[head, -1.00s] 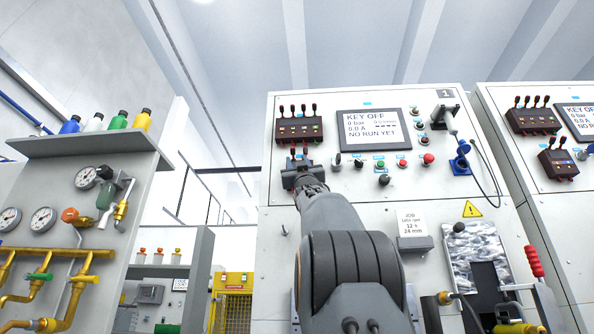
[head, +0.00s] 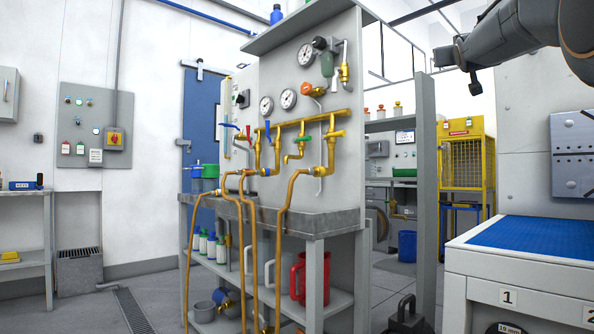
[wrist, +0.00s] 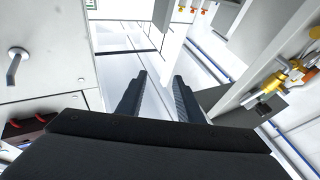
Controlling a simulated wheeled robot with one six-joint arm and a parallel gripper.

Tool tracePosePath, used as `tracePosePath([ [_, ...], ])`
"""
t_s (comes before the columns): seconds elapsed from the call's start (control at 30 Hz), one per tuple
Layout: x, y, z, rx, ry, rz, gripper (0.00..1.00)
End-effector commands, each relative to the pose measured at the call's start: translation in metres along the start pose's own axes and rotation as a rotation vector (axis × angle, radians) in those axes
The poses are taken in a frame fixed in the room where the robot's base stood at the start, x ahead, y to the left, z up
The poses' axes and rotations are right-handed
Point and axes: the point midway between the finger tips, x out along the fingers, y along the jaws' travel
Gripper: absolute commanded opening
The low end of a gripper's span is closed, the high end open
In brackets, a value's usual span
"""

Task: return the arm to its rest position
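My gripper (head: 442,56) shows at the upper right of the head view, at the end of my dark grey arm (head: 520,38), which reaches in from the right edge. The arm is raised and roughly level, above the blue-topped bench. In the wrist view my gripper (wrist: 159,78) has its two dark fingers apart, with nothing between them. It is clear of any surface that I can see. The rest of the arm is out of frame.
A pipe stand (head: 355,215) with gauges and brass valves fills the middle of the head view. A white bench with a blue mat (head: 540,236) is at the lower right. A yellow cage (head: 466,160) stands behind. Open floor (head: 160,300) shows at the lower left.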

Motion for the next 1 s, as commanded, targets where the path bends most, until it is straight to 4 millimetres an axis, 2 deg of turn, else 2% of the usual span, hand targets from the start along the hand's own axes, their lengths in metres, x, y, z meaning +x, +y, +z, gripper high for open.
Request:
tracePosePath([
  [0.03,-0.006,-0.028,0.021,0.021,-0.054,-0.034,0.33],
  [0.17,-0.030,-0.092,0.073,0.060,-0.195,-0.113,0.33],
  [0.27,-0.055,-0.140,0.112,0.082,-0.302,-0.175,0.33],
  [0.4,-0.102,-0.202,0.161,0.098,-0.450,-0.262,0.33],
  [0.47,-0.125,-0.227,0.181,0.102,-0.512,-0.301,0.33],
  [0.57,-0.168,-0.266,0.212,0.101,-0.615,-0.366,0.33],
  [0.7,-0.237,-0.314,0.252,0.088,-0.759,-0.457,0.33],
  [0.87,-0.325,-0.356,0.293,0.057,-0.920,-0.563,0.33],
  [1.0,-0.408,-0.381,0.324,0.014,-1.060,-0.656,0.33],
])
